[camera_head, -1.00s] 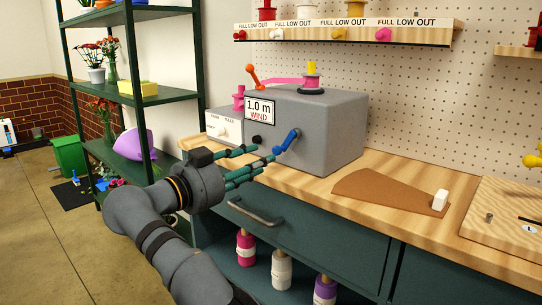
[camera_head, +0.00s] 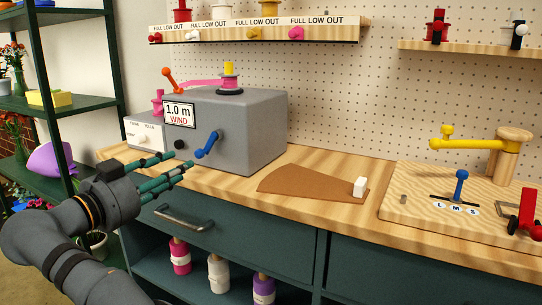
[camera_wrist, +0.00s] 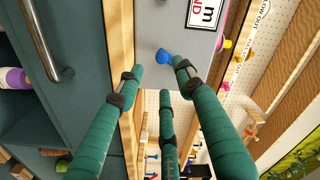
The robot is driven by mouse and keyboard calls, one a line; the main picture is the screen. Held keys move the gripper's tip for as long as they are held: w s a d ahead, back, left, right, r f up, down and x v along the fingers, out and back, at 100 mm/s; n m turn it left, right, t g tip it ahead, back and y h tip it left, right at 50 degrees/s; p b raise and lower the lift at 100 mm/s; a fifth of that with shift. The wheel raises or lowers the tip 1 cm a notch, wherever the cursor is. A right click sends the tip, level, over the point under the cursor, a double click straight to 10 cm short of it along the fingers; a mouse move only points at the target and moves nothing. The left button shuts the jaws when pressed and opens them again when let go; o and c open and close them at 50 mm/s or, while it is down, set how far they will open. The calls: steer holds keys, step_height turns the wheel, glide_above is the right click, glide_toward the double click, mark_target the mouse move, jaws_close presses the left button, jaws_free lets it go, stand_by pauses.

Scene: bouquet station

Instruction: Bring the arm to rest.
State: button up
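My gripper (camera_head: 181,166) has three green-wrapped fingers and is at the left of the head view, in front of the grey winding box (camera_head: 262,120). In the wrist view its fingers (camera_wrist: 160,76) are spread apart with nothing between them, so it is open and empty. The blue crank (camera_head: 208,144) on the box's front is just beyond the fingertips and looks apart from them. The crank's blue knob also shows in the wrist view (camera_wrist: 164,56). The box carries a "1.0 m WIND" sign (camera_head: 179,113).
The wooden bench top (camera_head: 232,187) runs below the fingers, with a drawer handle (camera_head: 184,219) beneath. A brown fan-shaped mat (camera_head: 300,181) with a white block (camera_head: 360,187) lies right of the box. A wooden board (camera_head: 410,205) with levers is farther right. Green shelves (camera_head: 70,110) stand left.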

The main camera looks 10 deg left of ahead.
mark_target(202, 157)
steer(key=x, duration=0.9)
steer(key=shift+w+d, duration=0.1)
steer(key=v, duration=1.2)
steer(key=x, duration=1.1)
steer(key=shift+w+d, duration=0.15)
steer(key=shift+w, duration=0.15)
steer(key=shift+d+f+b, duration=0.1)
steer(key=shift+f+b, duration=0.1)
steer(key=shift+b, duration=0.15)
steer(key=shift+d+n+b, duration=0.3)
steer(key=shift+n, duration=0.6)
steer(key=shift+a+r, duration=0.1)
steer(key=shift+a, duration=0.05)
